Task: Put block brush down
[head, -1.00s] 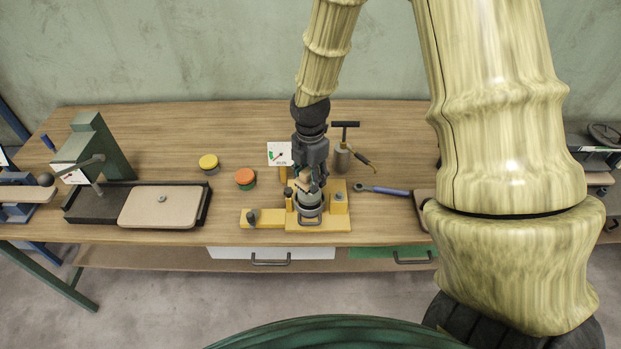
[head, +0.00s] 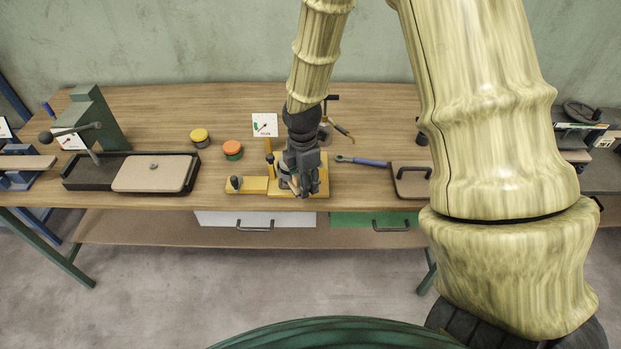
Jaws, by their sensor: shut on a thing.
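My gripper (head: 304,188) is over the right part of a yellow fixture (head: 252,185) at the bench's front edge. It is shut on the block brush, which is mostly hidden behind the dark fingers. A small pale patch shows at the left of the fingers, but I cannot tell whether it is the brush or part of the fixture. I also cannot tell whether the brush touches anything below.
A gauge card (head: 264,124) stands behind the fixture. Yellow-lidded (head: 199,136) and orange-lidded (head: 232,149) jars stand left. Bare wood lies behind the jars.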

